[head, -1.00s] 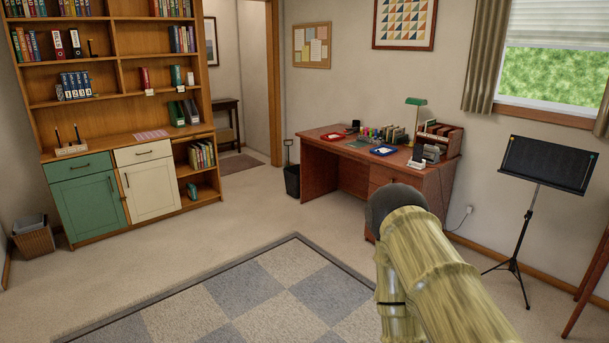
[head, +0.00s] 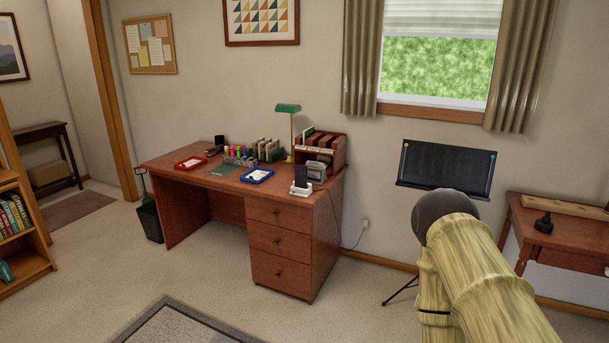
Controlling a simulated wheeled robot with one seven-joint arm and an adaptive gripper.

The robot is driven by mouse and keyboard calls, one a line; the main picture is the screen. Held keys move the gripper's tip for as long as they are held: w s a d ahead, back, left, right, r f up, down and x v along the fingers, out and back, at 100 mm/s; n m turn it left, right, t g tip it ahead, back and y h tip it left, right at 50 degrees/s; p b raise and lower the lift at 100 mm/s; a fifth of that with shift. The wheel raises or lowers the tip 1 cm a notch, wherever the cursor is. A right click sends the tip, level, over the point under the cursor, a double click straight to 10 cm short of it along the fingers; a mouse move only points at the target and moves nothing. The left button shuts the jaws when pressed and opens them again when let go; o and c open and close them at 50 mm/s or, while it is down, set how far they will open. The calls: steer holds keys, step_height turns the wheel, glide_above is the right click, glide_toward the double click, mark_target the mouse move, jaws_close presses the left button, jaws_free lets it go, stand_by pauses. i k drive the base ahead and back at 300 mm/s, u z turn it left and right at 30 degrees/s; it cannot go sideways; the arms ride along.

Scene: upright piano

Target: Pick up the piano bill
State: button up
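I cannot make out a piano bill for certain in the head view. White papers lie in a red tray (head: 179,167) and in a blue tray (head: 247,178) on the wooden desk (head: 208,186); their print is too small to read. My arm, pale yellow with a dark rounded joint, rises at the lower right, apart from the desk in the picture. My gripper is not visible, so its state does not show.
A music stand (head: 445,168) is partly hidden behind my arm. A side table (head: 530,238) stands at the right. A black waste bin (head: 149,222) is left of the desk, and a rug (head: 160,313) lies in front. Carpet between rug and desk is clear.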

mark_target(257, 174)
steer(key=i, duration=1.75)
steer(key=u, duration=0.2)
